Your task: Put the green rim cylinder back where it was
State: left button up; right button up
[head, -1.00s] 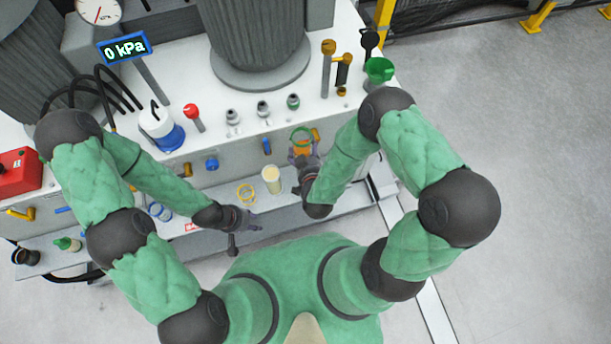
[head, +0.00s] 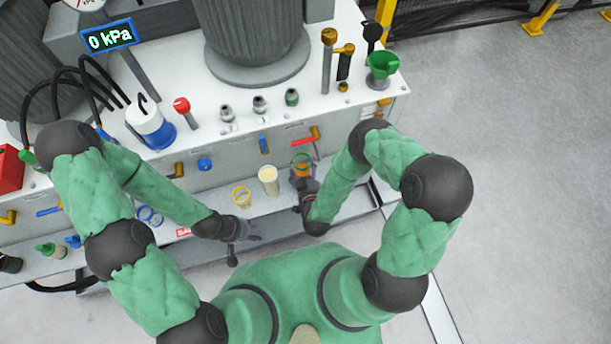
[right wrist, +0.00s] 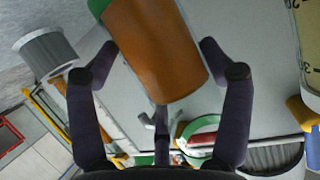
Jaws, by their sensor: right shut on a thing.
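The green rim cylinder (head: 303,168) has a green ring on top and an orange-brown body. It looks roughly upright over the front shelf, right of the cream-filled cylinder (head: 268,180). My right gripper (head: 304,184) is shut on it. In the right wrist view the cylinder's orange-brown body (right wrist: 158,50) sits between the two fingers, its green rim at the upper left. Its base is hidden in the head view, so I cannot tell whether it touches the shelf. My left gripper (head: 246,235) is in front of the shelf, apart from the cylinders; its finger opening is unclear.
The shelf (head: 278,205) runs along the machine's front. A yellow-ringed clear cylinder (head: 242,198) and a blue-ringed one (head: 150,215) stand further left. A red lever (head: 304,141) and a blue handle (head: 264,145) are on the front panel. A green funnel (head: 382,66) is at the top right.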

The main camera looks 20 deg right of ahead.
jog(key=shift+f+b, duration=0.35)
jog(key=shift+f, duration=0.85)
jog(key=shift+f, duration=0.1)
jog(key=o, duration=1.4)
